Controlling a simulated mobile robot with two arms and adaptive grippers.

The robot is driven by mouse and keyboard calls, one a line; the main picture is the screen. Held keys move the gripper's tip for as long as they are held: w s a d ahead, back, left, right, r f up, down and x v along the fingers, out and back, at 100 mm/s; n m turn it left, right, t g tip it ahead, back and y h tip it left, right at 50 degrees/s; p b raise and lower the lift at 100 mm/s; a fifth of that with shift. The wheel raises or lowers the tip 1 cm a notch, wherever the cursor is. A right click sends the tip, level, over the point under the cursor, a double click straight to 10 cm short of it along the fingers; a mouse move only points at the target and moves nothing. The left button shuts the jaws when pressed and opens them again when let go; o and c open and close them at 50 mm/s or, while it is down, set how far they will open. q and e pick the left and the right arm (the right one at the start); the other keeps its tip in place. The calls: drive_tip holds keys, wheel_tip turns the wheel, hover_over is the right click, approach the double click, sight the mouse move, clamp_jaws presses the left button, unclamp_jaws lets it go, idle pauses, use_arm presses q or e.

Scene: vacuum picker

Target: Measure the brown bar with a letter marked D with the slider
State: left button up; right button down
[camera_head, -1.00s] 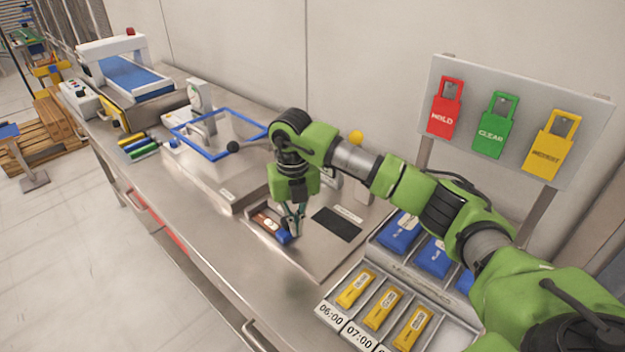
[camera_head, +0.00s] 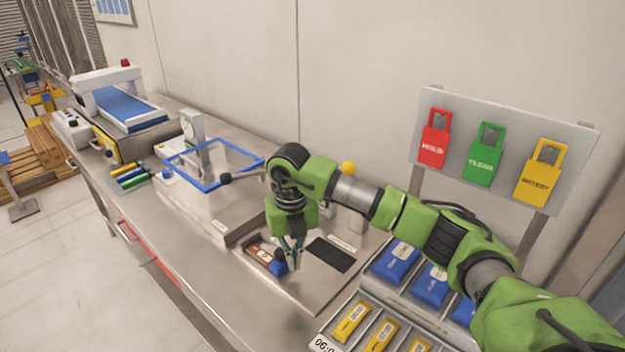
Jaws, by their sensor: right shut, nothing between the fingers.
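The brown bar (camera_head: 262,253) lies in a fixture on the bench, with a pale label whose letter is too small to read. A blue block (camera_head: 279,268) with a dark knob (camera_head: 280,254) sits at the bar's right end; it looks like the slider. I cannot tell whether block and bar touch. My right gripper (camera_head: 293,264) points down just right of the knob, shut and empty; whether it touches the block is unclear. My left gripper is not in view.
A dark pad (camera_head: 331,254) lies right of the gripper. Trays with blue packs (camera_head: 396,262) and yellow bars (camera_head: 350,321) stand nearer right. A blue frame (camera_head: 205,186) with a black-knobbed lever stands left. Coloured tags hang on a board (camera_head: 498,160) behind.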

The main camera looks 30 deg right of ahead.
drive_tip(key=shift+s+d, duration=0.1)
drive_tip(key=shift+s, duration=0.1)
wheel_tip(320, 180, up, 8)
drive_tip(key=p, duration=0.5)
idle(0.3)
idle(0.4)
